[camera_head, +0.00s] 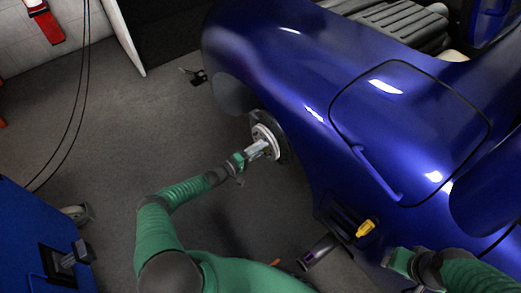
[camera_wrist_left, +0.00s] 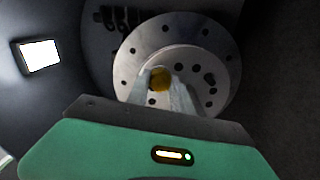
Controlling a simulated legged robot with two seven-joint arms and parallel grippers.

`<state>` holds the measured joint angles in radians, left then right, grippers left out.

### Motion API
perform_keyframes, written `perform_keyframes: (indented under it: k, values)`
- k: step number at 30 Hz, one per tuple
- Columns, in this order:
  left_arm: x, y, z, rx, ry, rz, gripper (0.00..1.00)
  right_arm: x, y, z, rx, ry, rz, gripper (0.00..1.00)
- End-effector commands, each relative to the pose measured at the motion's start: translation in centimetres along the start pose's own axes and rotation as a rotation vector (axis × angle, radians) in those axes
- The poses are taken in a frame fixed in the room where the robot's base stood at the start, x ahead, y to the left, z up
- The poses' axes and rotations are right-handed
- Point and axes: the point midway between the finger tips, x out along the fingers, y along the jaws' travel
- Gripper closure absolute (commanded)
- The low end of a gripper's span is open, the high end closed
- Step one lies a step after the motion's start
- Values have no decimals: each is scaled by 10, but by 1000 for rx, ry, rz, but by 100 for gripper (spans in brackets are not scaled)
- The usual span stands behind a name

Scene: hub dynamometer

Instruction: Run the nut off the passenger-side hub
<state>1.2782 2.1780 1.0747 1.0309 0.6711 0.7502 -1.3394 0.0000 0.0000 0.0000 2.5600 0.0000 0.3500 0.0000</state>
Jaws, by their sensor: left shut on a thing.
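The hub (camera_head: 268,133) sits in the open wheel arch of the blue car, with a pale, drilled round face. In the left wrist view the hub face (camera_wrist_left: 222,62) fills the middle. A brass-coloured nut (camera_wrist_left: 160,79) shows at its centre between my fingertips. My left gripper (camera_head: 260,147) reaches the hub from the lower left, and it is shut on the nut in the left wrist view (camera_wrist_left: 161,86). The nut is hidden in the head view. My right gripper (camera_head: 398,262) is at the lower right beside the car; its fingers cannot be made out.
The blue car body (camera_head: 290,70) fills the upper right. A yellow object (camera_head: 365,229) lies on a dark ledge by the car, near a dark cylindrical tool (camera_head: 318,253). A blue machine (camera_head: 35,240) stands at lower left. The grey floor (camera_head: 100,120) left of the hub is clear.

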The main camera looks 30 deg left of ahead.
Motion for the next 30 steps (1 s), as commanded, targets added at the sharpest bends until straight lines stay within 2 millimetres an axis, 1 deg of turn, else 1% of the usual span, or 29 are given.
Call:
perform_keyframes:
  k: [2,9,14,30]
  values:
    - [0,-2,0,-117,-1,0,100,4,0,1,0,0,0,56]
    - [-1,-3,0,-741,-1,-1,100,17,0,4,0,0,0,56]
    - [-4,1,-1,-747,1,1,100,11,0,3,0,0,0,56]
    - [-37,1,0,-744,1,0,100,-2,0,0,0,0,0,56]
